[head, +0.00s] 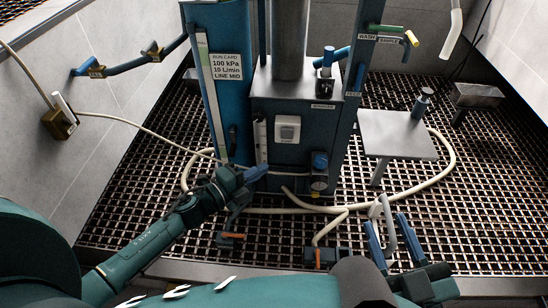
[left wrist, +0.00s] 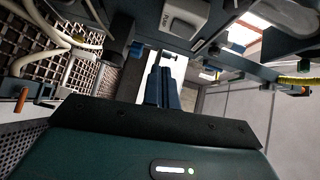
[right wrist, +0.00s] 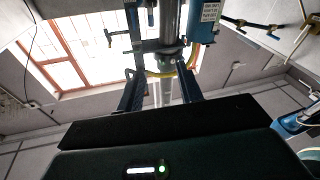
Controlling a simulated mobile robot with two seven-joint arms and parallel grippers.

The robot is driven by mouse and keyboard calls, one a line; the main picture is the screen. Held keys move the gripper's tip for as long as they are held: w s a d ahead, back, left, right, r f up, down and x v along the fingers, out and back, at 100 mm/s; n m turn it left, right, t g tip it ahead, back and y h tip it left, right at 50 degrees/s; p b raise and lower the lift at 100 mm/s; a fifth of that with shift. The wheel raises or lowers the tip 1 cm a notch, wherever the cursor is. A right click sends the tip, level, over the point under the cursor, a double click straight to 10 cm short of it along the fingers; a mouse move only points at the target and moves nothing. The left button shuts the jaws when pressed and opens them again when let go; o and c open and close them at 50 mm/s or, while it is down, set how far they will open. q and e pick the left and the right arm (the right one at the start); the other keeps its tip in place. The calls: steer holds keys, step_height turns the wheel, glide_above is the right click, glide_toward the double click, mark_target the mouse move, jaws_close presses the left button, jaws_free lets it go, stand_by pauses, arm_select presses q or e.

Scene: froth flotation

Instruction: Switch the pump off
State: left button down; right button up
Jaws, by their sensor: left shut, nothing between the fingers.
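The white pump switch (head: 288,130) sits on the dark blue front of the column's control box (head: 330,108). Its rocker's setting is too small to tell. It also shows at the top of the left wrist view (left wrist: 188,15). My left gripper (head: 258,173) is shut and empty, below and to the left of the switch in the head view, apart from it. Its blue fingers are together in the left wrist view (left wrist: 161,88). My right gripper (head: 392,238) is open, low at the right, with its fingers wide apart in the right wrist view (right wrist: 161,92).
A blue knob and round gauge (head: 319,183) sit low on the box. A run card (head: 226,66) is on the blue post at left. A small grey table (head: 398,134) stands at right. Pale hoses (head: 440,175) lie over the floor grating (head: 480,200).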

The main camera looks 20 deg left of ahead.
arm_select(q)
steer(key=shift+f+v, duration=0.15)
steer(key=shift+v, duration=0.6)
steer(key=shift+f+v, duration=0.15)
steer(key=shift+v, duration=0.6)
steer(key=shift+s, duration=0.1)
